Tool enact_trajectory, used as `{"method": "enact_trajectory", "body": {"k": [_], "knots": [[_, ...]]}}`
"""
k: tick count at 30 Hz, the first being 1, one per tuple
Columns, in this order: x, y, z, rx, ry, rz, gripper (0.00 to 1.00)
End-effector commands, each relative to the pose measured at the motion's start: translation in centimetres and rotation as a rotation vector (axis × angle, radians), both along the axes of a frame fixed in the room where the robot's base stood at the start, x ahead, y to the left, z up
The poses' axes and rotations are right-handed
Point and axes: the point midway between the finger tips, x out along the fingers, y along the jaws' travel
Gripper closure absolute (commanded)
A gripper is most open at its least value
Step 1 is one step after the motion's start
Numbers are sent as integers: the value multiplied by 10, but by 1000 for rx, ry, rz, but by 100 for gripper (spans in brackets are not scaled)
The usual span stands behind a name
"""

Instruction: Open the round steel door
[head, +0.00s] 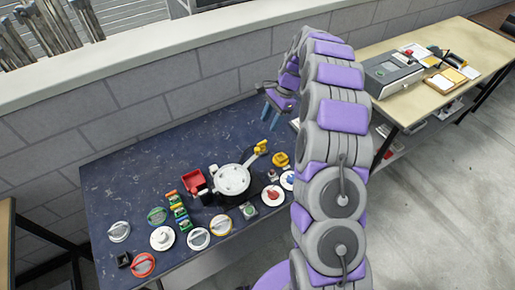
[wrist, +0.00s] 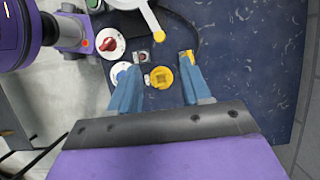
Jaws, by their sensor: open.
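The round steel door (head: 232,180) lies on the dark blue table, pale grey-white, with a bar running toward the upper right to a yellow end (head: 260,147). In the wrist view only part of its pale bar (wrist: 150,18) shows at the top, with a small yellow tip; most of the door is out of frame. My gripper (head: 277,110) is open and empty, above the table beyond the yellow end. In the wrist view my gripper (wrist: 161,65) has its blue fingers spread, and a yellow piece shows beside the right fingertip. Contact cannot be told.
A yellow round knob (head: 281,160) and a red-centred white dial (head: 272,195) sit right of the door. Several other dials, a red box (head: 193,180) and green-yellow blocks (head: 178,210) lie left. A block wall (head: 150,110) runs behind. A second table (head: 440,50) stands at right.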

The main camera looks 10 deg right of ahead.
Motion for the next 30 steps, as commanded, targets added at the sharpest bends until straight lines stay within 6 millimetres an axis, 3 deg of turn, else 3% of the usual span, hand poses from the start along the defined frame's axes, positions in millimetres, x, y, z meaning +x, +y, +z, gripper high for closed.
{"method": "enact_trajectory", "body": {"k": [9, 18, 24, 30], "knots": [[-10, 25, -62, 2, 7, 4, 52], [-15, 44, -110, 0, 2, 3, 52], [-17, 51, -126, 1, 3, 2, 52], [-17, 52, -130, 1, 1, 1, 52]]}}
